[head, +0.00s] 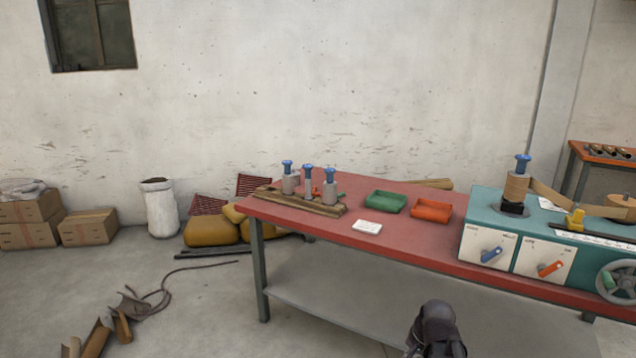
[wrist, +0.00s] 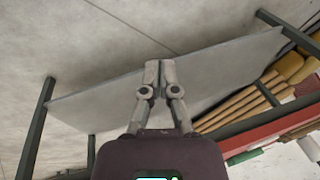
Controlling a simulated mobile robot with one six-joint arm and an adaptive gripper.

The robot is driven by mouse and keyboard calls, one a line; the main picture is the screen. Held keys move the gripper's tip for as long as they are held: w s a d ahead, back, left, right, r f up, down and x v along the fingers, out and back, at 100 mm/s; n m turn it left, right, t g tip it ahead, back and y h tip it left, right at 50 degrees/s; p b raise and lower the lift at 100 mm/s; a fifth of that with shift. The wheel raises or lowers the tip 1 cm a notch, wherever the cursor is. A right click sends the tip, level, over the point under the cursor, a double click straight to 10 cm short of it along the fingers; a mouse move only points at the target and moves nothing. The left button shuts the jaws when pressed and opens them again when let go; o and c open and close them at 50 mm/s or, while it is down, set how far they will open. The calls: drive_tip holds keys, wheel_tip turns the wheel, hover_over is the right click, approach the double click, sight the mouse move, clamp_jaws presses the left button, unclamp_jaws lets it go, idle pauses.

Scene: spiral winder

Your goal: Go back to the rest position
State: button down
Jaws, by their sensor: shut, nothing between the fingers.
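My gripper (wrist: 158,78) shows in the wrist view with its two fingers together and nothing between them. It points toward the grey lower shelf (wrist: 110,90) of the red table. In the head view a dark part of my arm shows at the bottom, right of centre, in front of the red table (head: 310,228). The fingertips are not visible in the head view.
On the table are a wooden rack (head: 298,203) with several blue-topped cylinders, a green tray (head: 385,202), a red tray (head: 432,210), a white card (head: 367,227) and a teal winding machine (head: 480,215). Cardboard scraps (head: 95,338) lie on the floor at left.

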drive_tip(key=s+a+n+g+h, duration=0.2)
drive_tip(key=s+a+n, duration=0.4)
drive_tip(key=n, duration=0.1)
wheel_tip(320, 180, up, 14)
drive_tip(key=p, duration=1.5)
drive_tip(key=shift+a+r+n, duration=0.15)
drive_tip(key=shift+a+n, duration=0.05)
drive_tip(key=shift+n, duration=0.1)
drive_tip(key=shift+w, duration=0.1)
idle(1.4)
